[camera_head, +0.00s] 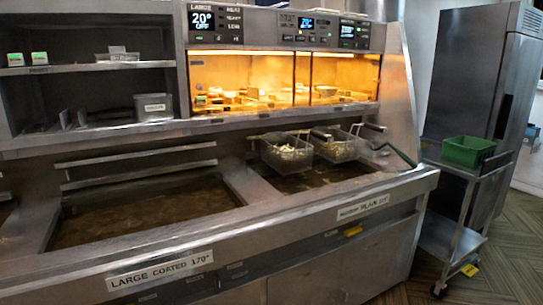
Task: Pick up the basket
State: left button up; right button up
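Two wire fry baskets hang side by side at the back of the right fryer vat (330,178). The left basket (287,158) and the right basket (340,152) both hold pale food that looks like fries. Dark handles show near the baskets' upper edges. The baskets seem to sit above the dark oil; whether their bottoms touch it I cannot tell. Neither of my grippers is in view, and nothing is seen holding either basket.
A larger oil vat (150,212) lies open at the left. A lit warming cabinet (285,80) stands above the baskets. A green bin (468,151) sits on a metal trolley (452,225) at the right, before a tall steel cabinet (475,75). Patterned floor (510,265) shows at the lower right.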

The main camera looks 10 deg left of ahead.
aim_at(287, 154)
jog(key=i+l+u, duration=0.2)
jog(key=u, duration=0.25)
jog(key=i+l+u, duration=0.2)
jog(key=l+u, duration=0.25)
jog(key=i+l, duration=0.15)
jog(key=l, duration=0.25)
jog(key=i+l+u, duration=0.15)
jog(key=l, duration=0.2)
jog(key=i+l, duration=0.15)
jog(key=l, duration=0.25)
jog(key=i+l+u, duration=0.1)
jog(key=l, duration=0.3)
jog(key=i+l+u, duration=0.1)
jog(key=l, duration=0.3)
jog(key=i+l, duration=0.15)
jog(key=l, duration=0.25)
jog(key=u, duration=0.05)
